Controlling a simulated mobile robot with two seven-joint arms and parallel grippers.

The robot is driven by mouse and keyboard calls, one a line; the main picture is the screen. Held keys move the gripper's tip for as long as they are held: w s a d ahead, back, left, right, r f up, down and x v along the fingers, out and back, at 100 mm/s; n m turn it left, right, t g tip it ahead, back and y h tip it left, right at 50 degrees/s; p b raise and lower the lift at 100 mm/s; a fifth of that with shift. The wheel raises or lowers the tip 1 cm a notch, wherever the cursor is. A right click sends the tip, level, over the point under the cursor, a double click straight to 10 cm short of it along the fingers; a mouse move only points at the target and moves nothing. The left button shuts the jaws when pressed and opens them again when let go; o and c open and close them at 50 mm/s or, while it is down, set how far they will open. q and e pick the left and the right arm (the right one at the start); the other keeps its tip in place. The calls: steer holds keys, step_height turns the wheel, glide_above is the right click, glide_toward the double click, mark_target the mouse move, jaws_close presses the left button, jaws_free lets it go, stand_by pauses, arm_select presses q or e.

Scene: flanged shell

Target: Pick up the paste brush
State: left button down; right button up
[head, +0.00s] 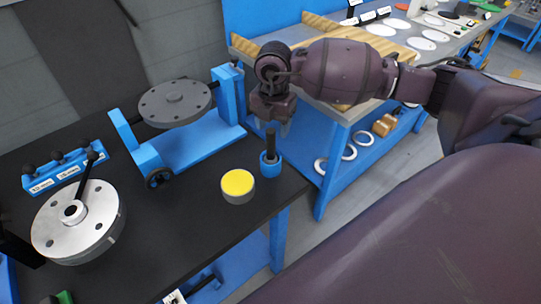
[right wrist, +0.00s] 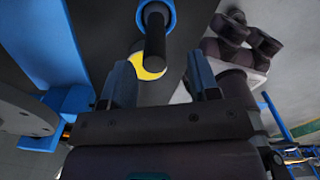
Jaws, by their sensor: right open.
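The paste brush (head: 270,139) stands upright with its dark handle up in a small blue holder (head: 270,165) near the right edge of the black table. A round tin of yellow paste (head: 238,184) stands beside it. My right gripper (head: 272,116) is just above and behind the brush top in the head view. In the right wrist view, my right gripper (right wrist: 160,78) has its two blue-grey fingers apart. The dark brush handle (right wrist: 155,42) points toward the gap between them, and nothing is held. My left gripper is not in view.
A blue stand with a grey flanged disc (head: 174,101) is left of the brush. A silver flanged shell (head: 77,222) with a dark lever sits at the front left. A blue rack (head: 66,168) is behind it. A wooden-topped bench (head: 318,27) stands beyond my right arm.

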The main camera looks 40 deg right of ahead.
mark_target(271, 141)
steer(key=shift+w+a+f, duration=0.1)
steer(key=shift+w+f, duration=0.05)
steer(key=shift+f, duration=1.35)
steer(key=shift+w+a+f, duration=0.1)
steer(key=shift+f, duration=1.35)
steer(key=shift+c, duration=0.3)
steer(key=c, duration=0.9)
